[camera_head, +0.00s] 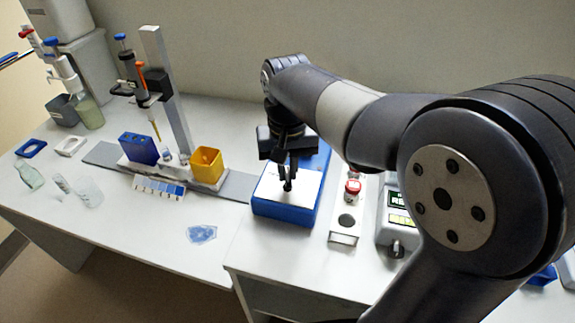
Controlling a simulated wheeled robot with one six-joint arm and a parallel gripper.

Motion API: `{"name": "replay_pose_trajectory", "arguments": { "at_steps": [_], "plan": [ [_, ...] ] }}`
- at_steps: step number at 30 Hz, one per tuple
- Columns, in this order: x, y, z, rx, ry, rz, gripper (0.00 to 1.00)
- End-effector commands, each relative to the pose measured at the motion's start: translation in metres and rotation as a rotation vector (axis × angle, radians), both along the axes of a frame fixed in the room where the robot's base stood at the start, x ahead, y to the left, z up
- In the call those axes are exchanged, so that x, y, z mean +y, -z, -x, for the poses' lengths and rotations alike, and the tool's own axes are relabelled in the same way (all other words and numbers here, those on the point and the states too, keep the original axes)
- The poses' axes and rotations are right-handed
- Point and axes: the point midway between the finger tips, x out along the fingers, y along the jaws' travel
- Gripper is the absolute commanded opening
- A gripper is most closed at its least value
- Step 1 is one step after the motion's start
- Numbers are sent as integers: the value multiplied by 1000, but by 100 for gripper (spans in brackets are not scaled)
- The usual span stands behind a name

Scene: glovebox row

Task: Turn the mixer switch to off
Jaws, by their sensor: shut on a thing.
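The blue unit with a white top (265,208), which I take to be the mixer, stands on the bench in the middle of the view. My gripper (288,186) points down over its white top, with its dark fingers close together. It is shut on a small dark part there, which I take to be the mixer switch. The fingers hide most of this part, so I cannot tell its position.
A white rack (345,238) with a red-capped vial (352,188) stands right of the blue unit, beside a grey device with displays (393,232). A yellow cup (207,165) and a blue box (139,148) are left. A clear blue-tinted piece (201,234) lies near the front edge.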

Motion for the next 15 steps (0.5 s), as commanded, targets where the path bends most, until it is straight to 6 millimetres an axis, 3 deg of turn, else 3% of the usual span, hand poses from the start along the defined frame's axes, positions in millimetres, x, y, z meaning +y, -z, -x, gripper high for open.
{"name": "replay_pose_trajectory", "arguments": {
  "at_steps": [15],
  "plan": [
    [1, -2, 0, 2, -389, 0, 0]
  ]
}}
